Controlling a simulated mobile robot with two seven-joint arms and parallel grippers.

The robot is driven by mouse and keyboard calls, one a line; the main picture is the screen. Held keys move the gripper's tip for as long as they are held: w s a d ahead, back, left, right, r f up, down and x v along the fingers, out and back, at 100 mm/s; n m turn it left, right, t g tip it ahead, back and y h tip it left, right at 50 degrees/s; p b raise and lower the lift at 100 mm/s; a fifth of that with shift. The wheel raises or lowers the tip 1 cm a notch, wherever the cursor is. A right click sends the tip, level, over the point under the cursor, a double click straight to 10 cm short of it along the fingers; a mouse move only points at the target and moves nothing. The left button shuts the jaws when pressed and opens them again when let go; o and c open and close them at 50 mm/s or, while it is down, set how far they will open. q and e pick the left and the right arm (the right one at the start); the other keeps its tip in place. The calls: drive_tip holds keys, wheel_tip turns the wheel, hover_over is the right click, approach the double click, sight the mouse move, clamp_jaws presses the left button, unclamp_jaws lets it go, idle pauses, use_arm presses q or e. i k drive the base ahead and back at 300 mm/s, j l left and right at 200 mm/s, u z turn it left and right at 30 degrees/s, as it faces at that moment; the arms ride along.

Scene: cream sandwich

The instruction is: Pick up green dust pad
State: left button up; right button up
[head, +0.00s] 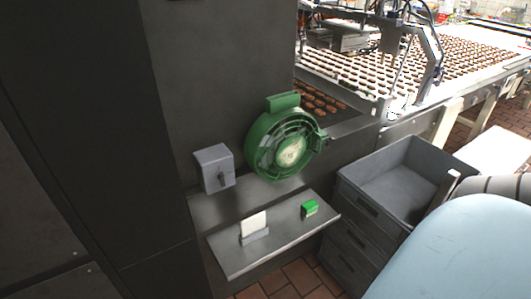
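A small bright green block (310,209), which looks like the green dust pad, lies on the right part of a grey metal shelf (290,232). Nothing touches it from above. Neither of my grippers shows in the head view.
A white card in a grey holder (254,227) stands on the shelf left of the pad. A green round wheel-like part (286,140) and a grey switch box (214,168) are above. Stacked grey crates (390,172) stand right; a light blue rounded surface (460,255) fills the lower right.

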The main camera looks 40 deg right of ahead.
sight(308, 208)
drive_tip(key=z, duration=1.8)
drive_tip(key=i+l+u, duration=0.1)
drive_tip(key=u, duration=1.7)
drive_tip(key=l, duration=0.6)
drive_tip(key=i+l, duration=0.15)
drive_tip(key=l, duration=0.4)
drive_tip(key=k+l+z, duration=0.1)
